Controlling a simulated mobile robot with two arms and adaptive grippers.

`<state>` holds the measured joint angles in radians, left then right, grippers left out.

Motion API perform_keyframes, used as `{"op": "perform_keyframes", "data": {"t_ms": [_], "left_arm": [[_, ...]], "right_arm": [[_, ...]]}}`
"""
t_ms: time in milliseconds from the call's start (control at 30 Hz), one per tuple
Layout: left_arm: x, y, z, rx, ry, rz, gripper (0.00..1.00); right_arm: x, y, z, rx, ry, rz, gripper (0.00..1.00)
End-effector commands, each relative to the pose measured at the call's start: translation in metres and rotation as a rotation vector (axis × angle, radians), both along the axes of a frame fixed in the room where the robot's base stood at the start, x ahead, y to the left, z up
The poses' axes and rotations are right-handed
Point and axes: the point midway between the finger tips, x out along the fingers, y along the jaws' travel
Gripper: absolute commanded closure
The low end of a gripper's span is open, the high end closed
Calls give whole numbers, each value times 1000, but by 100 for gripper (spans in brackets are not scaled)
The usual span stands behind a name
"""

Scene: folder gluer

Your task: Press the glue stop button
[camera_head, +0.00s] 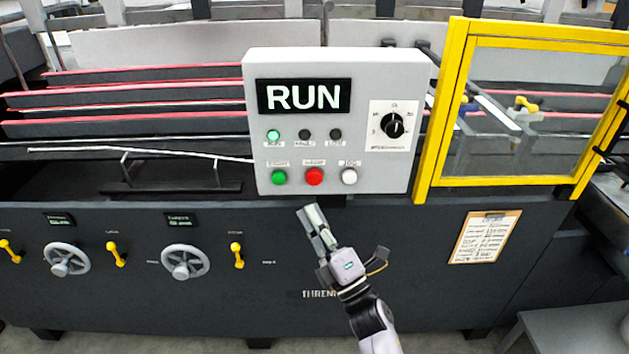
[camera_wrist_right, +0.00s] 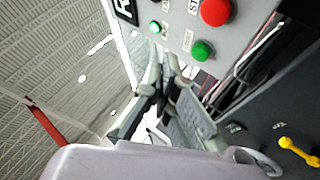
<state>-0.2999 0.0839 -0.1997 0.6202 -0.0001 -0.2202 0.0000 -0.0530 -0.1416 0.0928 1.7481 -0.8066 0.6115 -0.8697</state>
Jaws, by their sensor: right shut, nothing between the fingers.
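The grey control panel (camera_head: 225,65) (camera_head: 350,75) stands on the machine and its display reads RUN. A red button (camera_head: 314,177) sits in its lower row, between a green button (camera_head: 279,177) and a white button (camera_head: 349,177); the small label above the red one is hard to read. In the right wrist view the red button (camera_wrist_right: 215,11) is at the top and the green button (camera_wrist_right: 203,51) is below it. My right gripper (camera_head: 309,208) is shut and empty, just below the red button and apart from it. My left gripper is not in view.
A selector knob (camera_head: 393,125) is at the panel's right. A yellow-framed guard (camera_head: 446,110) stands right of the panel. Handwheels (camera_head: 185,262) and yellow levers (camera_head: 237,255) line the dark machine front. A clipboard (camera_head: 485,237) hangs at the right.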

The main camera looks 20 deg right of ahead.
Motion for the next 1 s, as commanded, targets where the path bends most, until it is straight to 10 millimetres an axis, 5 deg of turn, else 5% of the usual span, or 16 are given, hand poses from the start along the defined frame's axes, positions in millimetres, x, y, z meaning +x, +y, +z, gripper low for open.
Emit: {"op": "perform_keyframes", "data": {"t_ms": [500, 1000], "left_arm": [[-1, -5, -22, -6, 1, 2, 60], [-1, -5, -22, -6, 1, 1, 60]], "right_arm": [[61, -18, -1, -1, 0, 0, 100], [66, -19, 0, 0, 1, 0, 100]]}}
